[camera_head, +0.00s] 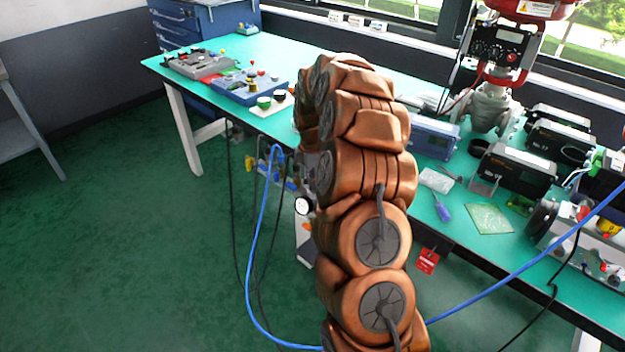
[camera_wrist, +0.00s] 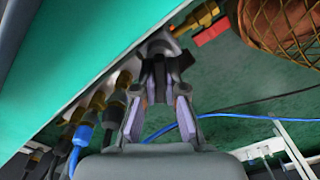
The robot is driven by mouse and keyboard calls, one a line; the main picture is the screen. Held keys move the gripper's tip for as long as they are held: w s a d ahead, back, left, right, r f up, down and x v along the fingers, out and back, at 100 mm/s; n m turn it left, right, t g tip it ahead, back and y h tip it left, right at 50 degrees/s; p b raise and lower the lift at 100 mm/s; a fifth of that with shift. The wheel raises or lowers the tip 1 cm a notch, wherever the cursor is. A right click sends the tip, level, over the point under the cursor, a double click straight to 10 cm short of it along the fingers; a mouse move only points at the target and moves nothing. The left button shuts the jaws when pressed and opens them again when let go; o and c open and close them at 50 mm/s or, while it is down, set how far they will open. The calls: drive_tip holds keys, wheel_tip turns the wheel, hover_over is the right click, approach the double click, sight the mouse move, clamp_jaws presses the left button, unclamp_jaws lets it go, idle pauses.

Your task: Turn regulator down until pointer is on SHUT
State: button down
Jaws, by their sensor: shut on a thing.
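In the wrist view, my gripper (camera_wrist: 160,98) reaches under the bench edge, with its two fingers on either side of a dark knob, which looks like the regulator (camera_wrist: 159,72). The fingers are shut on this knob. A pale body and a brass fitting sit just beyond it. In the head view, a small round white gauge (camera_head: 302,206) shows below the bench edge, left of my arm. Its pointer and any SHUT mark are too small to read. My copper-coloured arm hides my gripper and the regulator in the head view.
The green-topped bench (camera_head: 300,55) carries a red-topped valve (camera_head: 490,100) and several dark instruments. A blue hose (camera_head: 252,250) loops below the bench. A red tag (camera_head: 427,261) hangs at the front edge. In the wrist view, several hose fittings (camera_wrist: 115,105) stand left of my fingers.

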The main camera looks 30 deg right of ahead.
drive_tip(key=n, duration=0.5)
drive_tip(key=shift+w+r+p, duration=0.1)
drive_tip(key=shift+p, duration=0.3)
drive_tip(key=shift+n, duration=0.3)
drive_tip(key=c, duration=1.2)
unclamp_jaws()
drive_tip(key=shift+c, duration=0.2)
wheel_tip(320, 180, up, 12)
